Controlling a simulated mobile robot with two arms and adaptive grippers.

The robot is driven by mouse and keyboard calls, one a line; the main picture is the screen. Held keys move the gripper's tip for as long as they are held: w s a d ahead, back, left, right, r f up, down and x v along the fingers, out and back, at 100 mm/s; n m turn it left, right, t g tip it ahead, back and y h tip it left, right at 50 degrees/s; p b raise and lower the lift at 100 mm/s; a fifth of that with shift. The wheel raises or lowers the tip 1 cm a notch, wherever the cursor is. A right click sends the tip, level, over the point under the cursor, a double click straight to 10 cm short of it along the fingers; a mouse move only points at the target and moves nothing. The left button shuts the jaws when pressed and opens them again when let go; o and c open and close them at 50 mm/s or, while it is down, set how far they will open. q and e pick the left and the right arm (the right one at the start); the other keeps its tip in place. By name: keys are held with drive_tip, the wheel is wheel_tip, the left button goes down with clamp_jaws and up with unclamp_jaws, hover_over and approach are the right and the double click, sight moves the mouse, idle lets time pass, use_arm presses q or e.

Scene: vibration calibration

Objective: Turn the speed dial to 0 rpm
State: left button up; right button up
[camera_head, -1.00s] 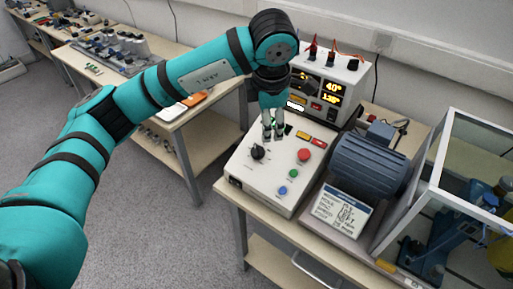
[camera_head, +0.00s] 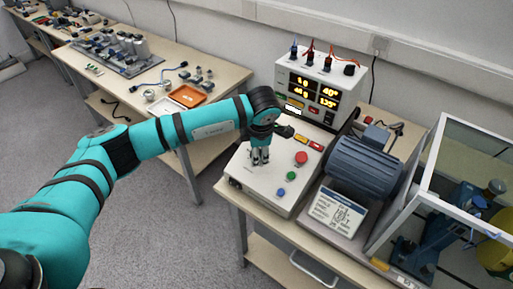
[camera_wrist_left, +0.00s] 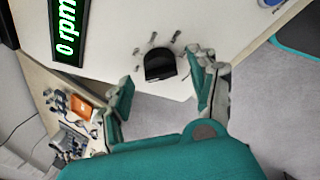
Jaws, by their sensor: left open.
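The white control box (camera_head: 270,198) stands on the table. Its black speed dial is hidden behind my left gripper (camera_head: 260,157) in the head view. In the left wrist view the dial (camera_wrist_left: 160,63) is a dark knob with tick marks around it. The open fingers of my left gripper (camera_wrist_left: 162,80) stand on either side of it, with gaps between them and the knob. A green display (camera_wrist_left: 68,30) on the box reads 0 rpm. My right gripper is not in view.
A blue motor (camera_head: 365,167) stands further right. A power supply (camera_head: 318,88) with lit readouts stands behind the box.

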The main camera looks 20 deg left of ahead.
use_arm(q)
drive_tip(key=shift+x, duration=0.75)
drive_tip(key=c, duration=1.1)
drive_tip(key=shift+f+n+b, duration=0.15)
drive_tip(key=shift+n+b, duration=0.45)
drive_tip(key=shift+b, duration=0.05)
drive_tip(key=shift+c, duration=0.3)
drive_tip(key=shift+w+a+n+g+h+b, duration=0.1)
drive_tip(key=shift+n+g+h+b, duration=0.3)
drive_tip(key=shift+n+b, duration=0.65)
drive_tip(key=n+g+h+b, duration=0.1)
drive_tip(key=n+b, duration=0.1)
drive_tip(key=n, duration=0.2)
drive_tip(key=shift+a, duration=0.1)
drive_tip(key=n+h+b, duration=0.1)
drive_tip(key=n, duration=0.3)
drive_tip(key=shift+a+n+b, duration=0.15)
drive_tip(key=shift+n+b, duration=0.1)
drive_tip(key=shift+b, duration=0.15)
drive_tip(key=n+h, duration=0.2)
drive_tip(key=n, duration=0.3)
drive_tip(key=shift+a+b, duration=0.15)
drive_tip(key=shift+b, duration=0.15)
